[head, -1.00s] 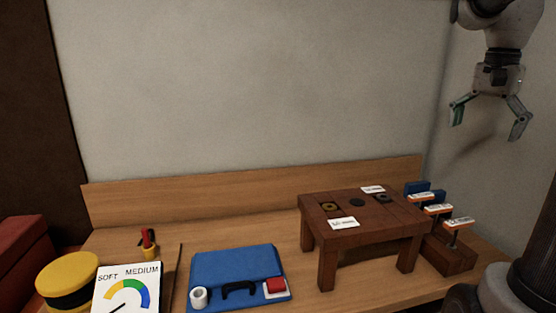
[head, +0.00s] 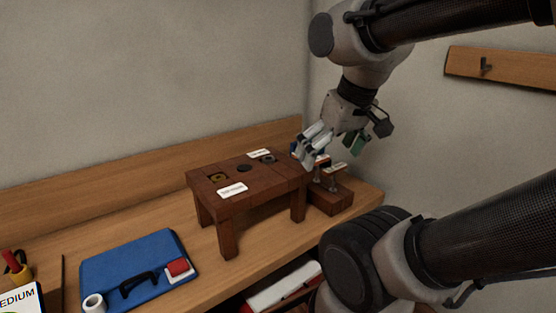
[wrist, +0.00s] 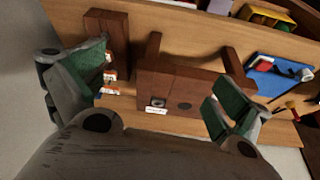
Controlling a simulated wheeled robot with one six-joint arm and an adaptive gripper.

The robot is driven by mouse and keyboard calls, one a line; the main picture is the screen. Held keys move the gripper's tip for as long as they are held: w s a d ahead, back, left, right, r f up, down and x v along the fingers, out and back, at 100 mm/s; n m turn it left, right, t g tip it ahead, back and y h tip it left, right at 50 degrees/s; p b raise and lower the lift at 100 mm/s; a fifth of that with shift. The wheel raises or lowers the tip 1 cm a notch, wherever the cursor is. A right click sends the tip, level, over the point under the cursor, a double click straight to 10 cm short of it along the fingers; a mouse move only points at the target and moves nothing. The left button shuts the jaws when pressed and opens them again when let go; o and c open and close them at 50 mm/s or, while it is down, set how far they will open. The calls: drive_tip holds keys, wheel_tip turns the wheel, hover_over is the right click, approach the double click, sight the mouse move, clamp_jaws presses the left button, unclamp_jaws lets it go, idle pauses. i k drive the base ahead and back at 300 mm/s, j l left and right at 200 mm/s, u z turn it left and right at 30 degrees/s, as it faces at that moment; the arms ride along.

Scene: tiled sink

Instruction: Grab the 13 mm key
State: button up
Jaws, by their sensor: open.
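Keys with orange-and-white labels (head: 335,168) stand on thin posts in a dark wooden rack (head: 334,199) at the right end of the bench. The labels are too small to read, so I cannot tell which key is 13 mm. My gripper (head: 332,150) is open and empty, just above the rack, and partly hides the keys and a blue part behind them. In the wrist view my gripper (wrist: 157,82) has its fingers wide apart. The labels (wrist: 110,76) show beside the left finger, which partly covers them.
A small brown wooden table (head: 255,181) with round inserts and white tags stands left of the rack. A blue board (head: 130,262) with a black handle lies further left. A wall hook (head: 486,66) is at the upper right. Bare bench lies before the small table.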

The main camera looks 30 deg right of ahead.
sight(337, 168)
drive_tip(key=z, duration=0.85)
